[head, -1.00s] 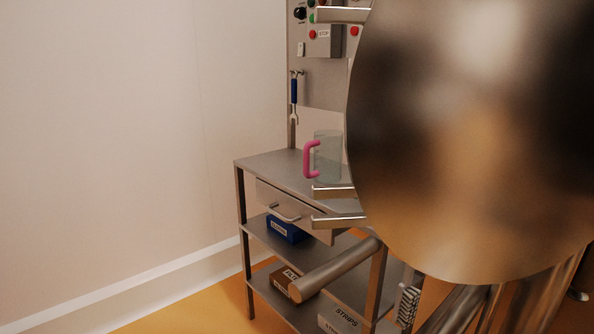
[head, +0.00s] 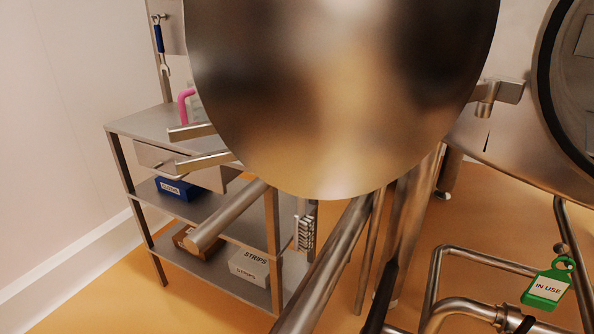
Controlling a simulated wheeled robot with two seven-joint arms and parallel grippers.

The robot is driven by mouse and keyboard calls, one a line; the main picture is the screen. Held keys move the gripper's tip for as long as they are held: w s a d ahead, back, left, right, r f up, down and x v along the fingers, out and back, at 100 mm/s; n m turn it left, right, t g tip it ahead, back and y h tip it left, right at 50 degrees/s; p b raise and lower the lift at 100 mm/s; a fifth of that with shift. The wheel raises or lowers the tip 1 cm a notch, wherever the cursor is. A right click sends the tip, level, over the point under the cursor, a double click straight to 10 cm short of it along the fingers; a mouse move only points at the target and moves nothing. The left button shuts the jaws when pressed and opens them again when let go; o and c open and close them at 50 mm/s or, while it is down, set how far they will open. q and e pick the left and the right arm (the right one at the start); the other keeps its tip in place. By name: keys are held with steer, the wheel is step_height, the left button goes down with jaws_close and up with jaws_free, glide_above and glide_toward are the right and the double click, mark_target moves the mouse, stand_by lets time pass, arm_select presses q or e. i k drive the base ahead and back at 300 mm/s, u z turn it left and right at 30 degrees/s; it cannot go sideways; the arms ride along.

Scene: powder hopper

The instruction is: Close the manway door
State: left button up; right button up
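The manway door (head: 340,90) is a large round brushed-metal disc that fills the upper middle of the head view. It stands open, swung to the left of the round manway opening (head: 545,75), whose dark rim shows at the right edge. A metal hinge bracket (head: 500,92) sits between the door and the opening. Two metal bars (head: 205,160) stick out past the door's lower left edge; what they join to is hidden. The door's top is cut off by the frame. Neither of my grippers can be made out.
A metal shelf unit (head: 135,123) stands behind the door at left, with a blue box (head: 178,188) and a white strips box (head: 250,268). A thick metal cylinder (head: 230,217) projects below the door. Pipes (head: 480,258) and a green "IN USE" tag (head: 546,288) are at lower right.

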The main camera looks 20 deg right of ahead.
mark_target(317, 99)
steer(key=k, duration=0.5)
steer(key=u, duration=1.05)
steer(key=i, duration=2.5)
steer(key=z, duration=4.2)
steer(key=i, duration=0.5)
steer(key=u, duration=0.55)
steer(key=k, duration=1.3)
steer(key=z, duration=0.3)
steer(key=i, duration=0.95)
steer(key=z, duration=0.5)
